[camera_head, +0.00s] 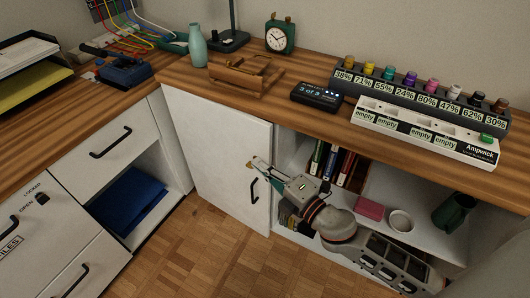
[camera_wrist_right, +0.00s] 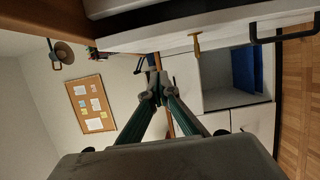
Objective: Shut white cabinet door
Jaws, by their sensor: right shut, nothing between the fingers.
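The white cabinet door (camera_head: 220,150) stands under the wooden counter in the head view. It covers the left part of the cabinet, and the shelves to its right are exposed. Its black handle (camera_head: 254,190) is near its right edge. My right gripper (camera_head: 255,164) is shut and empty, its tips overlapping the door's upper right area just above the handle. I cannot tell whether it touches the door. In the right wrist view the closed fingertips (camera_wrist_right: 151,88) are below a pale panel with a black handle (camera_wrist_right: 285,33). My left gripper is not in view.
The open shelves hold books (camera_head: 328,165), a pink box (camera_head: 370,209), a white cup (camera_head: 401,221) and a green mug (camera_head: 454,212). My right arm crosses in front of them. A white drawer unit (camera_head: 95,150) stands left. Wooden floor (camera_head: 205,255) is clear before the door.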

